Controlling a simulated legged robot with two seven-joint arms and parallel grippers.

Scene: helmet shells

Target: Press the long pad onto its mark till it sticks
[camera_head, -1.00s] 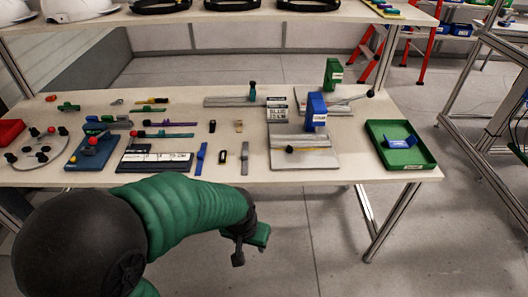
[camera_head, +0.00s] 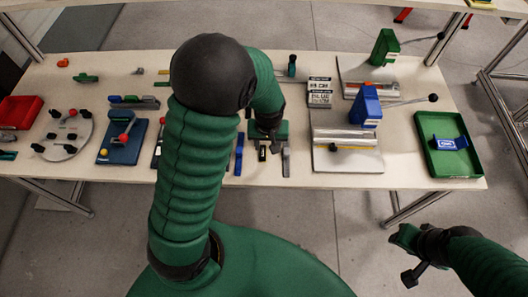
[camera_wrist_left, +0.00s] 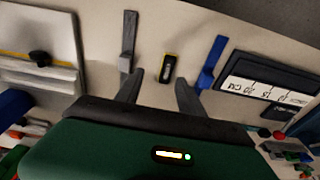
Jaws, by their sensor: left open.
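My left gripper (camera_head: 268,138) is over the front middle of the table, pointing down. In the left wrist view its two dark fingers (camera_wrist_left: 160,92) stand apart with nothing held. A small black piece with a yellow edge (camera_wrist_left: 167,68) lies flat just beyond and between the fingertips; it also shows in the head view (camera_head: 262,153). I cannot tell whether it is the long pad, and I make out no mark for it. My right gripper (camera_head: 410,257) hangs off the table's front edge at lower right; its jaws are unclear.
A grey strip (camera_wrist_left: 127,45) and a blue strip (camera_wrist_left: 213,62) flank the black piece closely. A ruler block (camera_wrist_left: 265,82) lies beyond the blue one. A metal plate fixture (camera_head: 347,160) and a green tray (camera_head: 479,163) stand to the right in the head view.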

